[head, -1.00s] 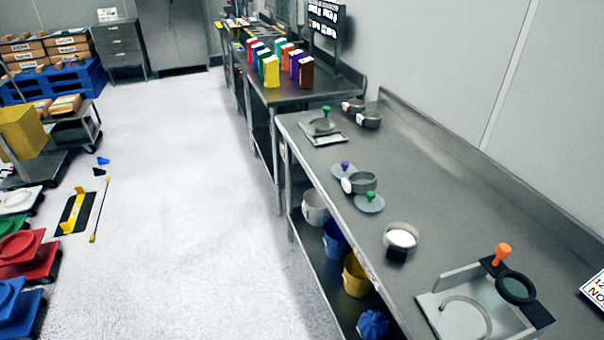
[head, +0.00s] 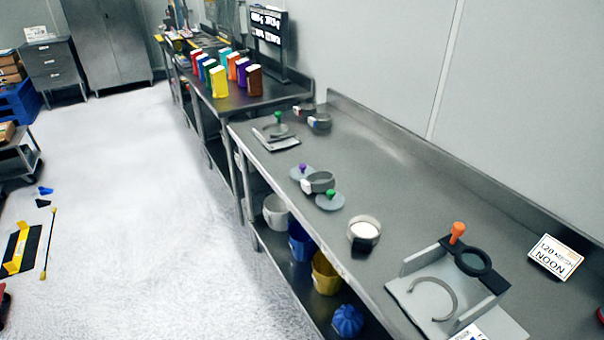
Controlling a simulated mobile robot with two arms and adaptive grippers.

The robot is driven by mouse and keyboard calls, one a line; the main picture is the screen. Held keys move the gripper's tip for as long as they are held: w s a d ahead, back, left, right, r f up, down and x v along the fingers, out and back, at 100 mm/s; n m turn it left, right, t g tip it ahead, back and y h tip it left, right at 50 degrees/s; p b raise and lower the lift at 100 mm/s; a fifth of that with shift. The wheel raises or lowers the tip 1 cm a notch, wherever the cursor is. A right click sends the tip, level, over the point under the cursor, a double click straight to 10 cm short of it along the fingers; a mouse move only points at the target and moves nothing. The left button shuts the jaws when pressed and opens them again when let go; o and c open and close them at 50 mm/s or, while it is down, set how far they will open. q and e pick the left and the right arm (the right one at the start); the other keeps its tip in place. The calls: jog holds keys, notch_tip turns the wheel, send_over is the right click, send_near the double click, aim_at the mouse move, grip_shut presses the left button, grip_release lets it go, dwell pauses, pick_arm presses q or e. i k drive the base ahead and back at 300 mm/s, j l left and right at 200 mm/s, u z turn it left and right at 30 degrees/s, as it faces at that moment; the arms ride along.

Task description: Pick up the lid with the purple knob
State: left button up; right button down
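The lid with the purple knob (head: 301,173) is a flat grey disc lying on the long steel bench (head: 390,180), near its front edge. A grey ring-shaped sieve (head: 319,182) stands right beside it, to its right. A second grey lid with a green knob (head: 330,200) lies just in front of that ring. Neither of my grippers shows in the head view, so their state cannot be seen.
A round pan of white powder (head: 364,232) and a metal fixture with an orange knob (head: 458,232) stand nearer on the bench. Another green-knobbed lid (head: 278,122) is farther back. Buckets (head: 325,272) fill the lower shelf. Open floor (head: 150,230) lies left.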

aim_at(300, 172)
jog(key=z, duration=0.45)
jog(key=i+j+z, duration=0.1)
jog(key=j+z, duration=0.55)
jog(key=z, duration=0.2)
jog(key=j+z, duration=0.85)
jog(key=l, duration=0.1)
